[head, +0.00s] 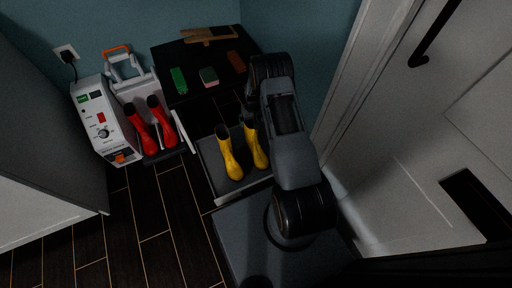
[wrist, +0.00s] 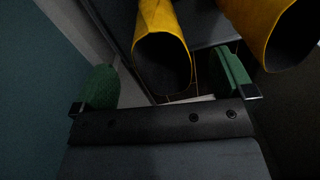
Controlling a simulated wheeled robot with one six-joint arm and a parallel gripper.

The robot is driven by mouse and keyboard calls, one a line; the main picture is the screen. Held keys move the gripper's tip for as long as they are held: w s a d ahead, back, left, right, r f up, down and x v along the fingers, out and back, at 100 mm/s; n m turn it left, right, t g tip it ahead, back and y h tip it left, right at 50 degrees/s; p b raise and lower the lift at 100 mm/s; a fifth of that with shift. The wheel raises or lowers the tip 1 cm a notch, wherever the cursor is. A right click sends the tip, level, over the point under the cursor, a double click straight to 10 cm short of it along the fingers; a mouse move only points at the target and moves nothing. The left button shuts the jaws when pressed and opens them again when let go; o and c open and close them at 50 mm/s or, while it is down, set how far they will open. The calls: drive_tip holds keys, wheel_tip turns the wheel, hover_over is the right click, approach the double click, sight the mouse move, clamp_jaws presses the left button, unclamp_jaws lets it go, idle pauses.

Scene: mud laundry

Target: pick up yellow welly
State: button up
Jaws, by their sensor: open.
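Two yellow wellies stand upright side by side on a low grey tray (head: 208,158) in the head view, the left one (head: 229,153) and the right one (head: 255,146). My arm is just right of them and hides part of that area; my gripper is not clear in the head view. In the wrist view my gripper (wrist: 165,85) is open, with green pads on its two fingers. The open top of one yellow welly (wrist: 162,45) lies between the fingers, apart from both. The other welly (wrist: 270,30) is beyond the right finger.
A black table (head: 185,55) behind holds a green brush (head: 179,80), a sponge block (head: 208,77), a red-brown block (head: 236,61) and a wooden item (head: 208,35). A white door is at right. Dark floor at lower left is clear.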

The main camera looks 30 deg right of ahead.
wheel_tip(320, 180, down, 5)
drive_tip(key=shift+a+b, duration=0.1)
drive_tip(key=shift+b, duration=1.1)
drive_tip(key=shift+c, duration=0.2)
drive_tip(key=shift+w, duration=0.1)
drive_tip(key=c, duration=1.5)
